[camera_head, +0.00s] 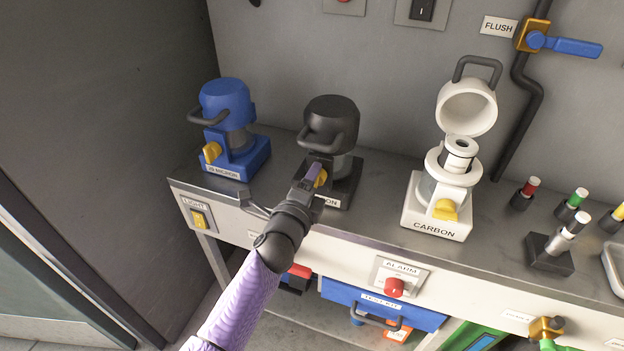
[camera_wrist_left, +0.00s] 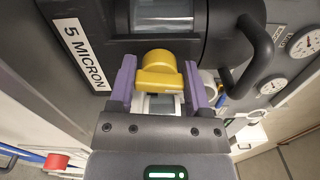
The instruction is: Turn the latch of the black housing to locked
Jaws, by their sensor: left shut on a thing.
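The black housing (camera_head: 331,122) stands on the counter between a blue and a white one, its lid down and its handle at the front. Its yellow latch (camera_head: 321,177) is at the front of its base, partly hidden by my gripper. In the left wrist view the latch (camera_wrist_left: 168,70) sits between my two purple fingers, beside the label "5 MICRON" (camera_wrist_left: 83,55). My left gripper (camera_head: 313,175) is shut on the latch. The latch's lock marks cannot be made out. My right gripper is not in view.
The blue housing (camera_head: 225,105) with its yellow latch stands close on the left. The white CARBON housing (camera_head: 432,206) stands open on the right. A red alarm button (camera_head: 394,287) is on the counter's front. Small coloured-top parts (camera_head: 525,193) stand further right.

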